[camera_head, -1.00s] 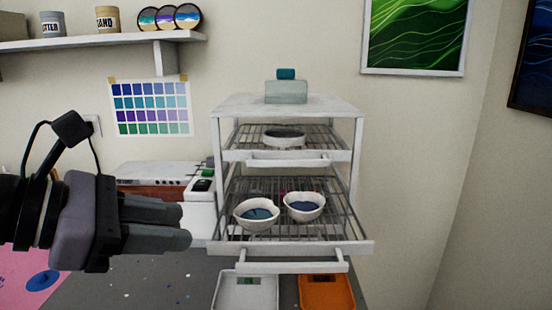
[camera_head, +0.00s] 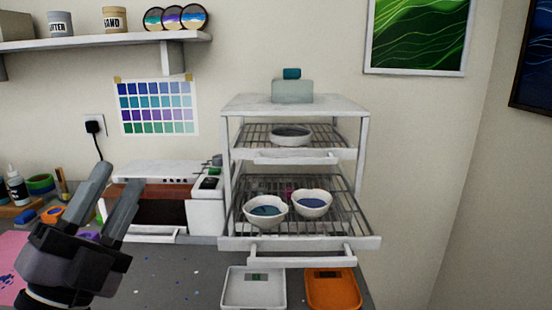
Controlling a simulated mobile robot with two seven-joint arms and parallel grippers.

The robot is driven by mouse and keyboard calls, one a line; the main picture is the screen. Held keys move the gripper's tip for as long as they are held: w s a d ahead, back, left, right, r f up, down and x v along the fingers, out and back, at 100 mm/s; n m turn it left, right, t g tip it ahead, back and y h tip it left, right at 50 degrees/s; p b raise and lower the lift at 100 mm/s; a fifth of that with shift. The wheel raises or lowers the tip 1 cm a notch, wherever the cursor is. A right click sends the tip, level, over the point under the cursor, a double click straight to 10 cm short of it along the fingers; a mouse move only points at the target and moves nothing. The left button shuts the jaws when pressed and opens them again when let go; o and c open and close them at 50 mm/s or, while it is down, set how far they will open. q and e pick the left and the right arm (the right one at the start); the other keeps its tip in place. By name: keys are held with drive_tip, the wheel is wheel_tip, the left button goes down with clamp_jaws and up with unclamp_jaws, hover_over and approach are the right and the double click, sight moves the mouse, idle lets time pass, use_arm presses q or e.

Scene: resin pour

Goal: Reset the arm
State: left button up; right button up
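My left gripper (camera_head: 108,190) is at the lower left of the head view, above the grey worktop (camera_head: 190,272). Its two fingers point up and stand apart with nothing between them. It is left of the white rack (camera_head: 295,103) and apart from it. My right gripper is not in view.
The rack's lower shelf (camera_head: 300,243) is pulled out and bears two white bowls (camera_head: 265,210) (camera_head: 312,204) with blue contents. Another bowl (camera_head: 290,135) is on the upper shelf. A white scale (camera_head: 254,288) and an orange scale (camera_head: 332,290) lie in front. Bottles (camera_head: 18,188) stand far left.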

use_arm(q)
drive_tip(key=a+f+n+g+y, duration=0.5)
drive_tip(key=f+n, duration=0.3)
drive_tip(key=f, duration=0.4)
drive_tip(key=a+f+n+g+y, duration=0.3)
drive_tip(key=f+n+g+y, duration=0.3)
drive_tip(key=f, duration=0.7)
drive_tip(key=s+d+f+n+g+h, duration=0.2)
drive_tip(key=s+d+f+n+g, duration=0.15)
drive_tip(key=s+f+g, duration=1)
drive_tip(key=w+d+f+t+h+p, duration=0.1)
drive_tip(key=w+d+f+t, duration=0.1)
drive_tip(key=f+t, duration=0.8)
drive_tip(key=shift+d+f, duration=0.25)
drive_tip(key=shift+d, duration=0.35)
drive_tip(key=shift+m+t, duration=0.25)
